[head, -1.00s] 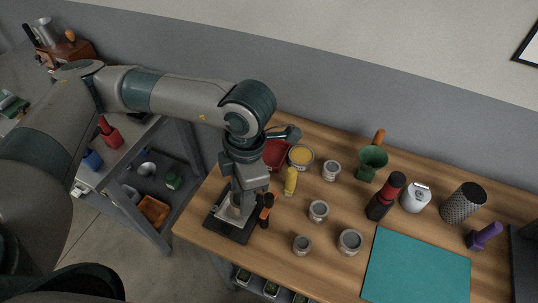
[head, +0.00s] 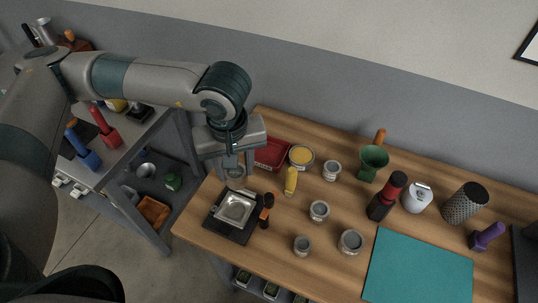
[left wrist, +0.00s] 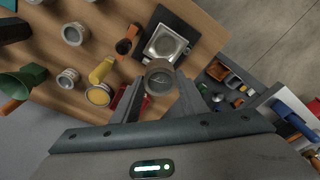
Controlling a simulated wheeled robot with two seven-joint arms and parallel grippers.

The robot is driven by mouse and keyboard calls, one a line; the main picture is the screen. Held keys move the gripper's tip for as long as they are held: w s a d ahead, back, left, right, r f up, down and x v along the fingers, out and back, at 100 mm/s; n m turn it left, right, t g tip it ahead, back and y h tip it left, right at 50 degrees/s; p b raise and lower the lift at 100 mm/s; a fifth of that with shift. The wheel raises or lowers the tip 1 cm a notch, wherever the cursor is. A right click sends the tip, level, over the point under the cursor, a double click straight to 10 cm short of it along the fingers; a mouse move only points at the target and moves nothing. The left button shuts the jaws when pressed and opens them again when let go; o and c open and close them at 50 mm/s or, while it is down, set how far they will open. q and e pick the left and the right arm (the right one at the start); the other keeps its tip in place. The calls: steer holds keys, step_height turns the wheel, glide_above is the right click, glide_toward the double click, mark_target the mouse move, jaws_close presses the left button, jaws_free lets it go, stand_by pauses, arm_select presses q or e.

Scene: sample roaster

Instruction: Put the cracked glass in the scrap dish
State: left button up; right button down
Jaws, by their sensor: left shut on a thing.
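My left gripper (head: 235,174) is shut on a small round glass (head: 236,171), which I take as the cracked glass. It is near the table's left edge, behind the scale. In the left wrist view the glass (left wrist: 159,77) sits between the two fingers, with faint pale lines across it. A red open dish (head: 271,154), probably the scrap dish, lies just right of the gripper, partly hidden by it in the head view. A square metal pan (head: 236,208) sits on a black scale (head: 217,228) in front of the gripper. My right gripper is not in view.
A dark-and-orange tool (head: 266,211) and a yellow object (head: 290,181) stand right of the scale. Several grey tins (head: 319,210), a yellow-topped tin (head: 301,156) and a green funnel (head: 373,160) stand farther right. A teal mat (head: 418,265) lies clear at front right.

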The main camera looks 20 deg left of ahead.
arm_select(q)
steer(key=m, duration=0.2)
steer(key=w+m, duration=0.1)
steer(key=m, duration=0.1)
steer(key=a+m, duration=0.1)
steer(key=m, duration=0.1)
steer(key=shift+w+r+h, duration=0.3)
steer(key=shift+h, duration=0.1)
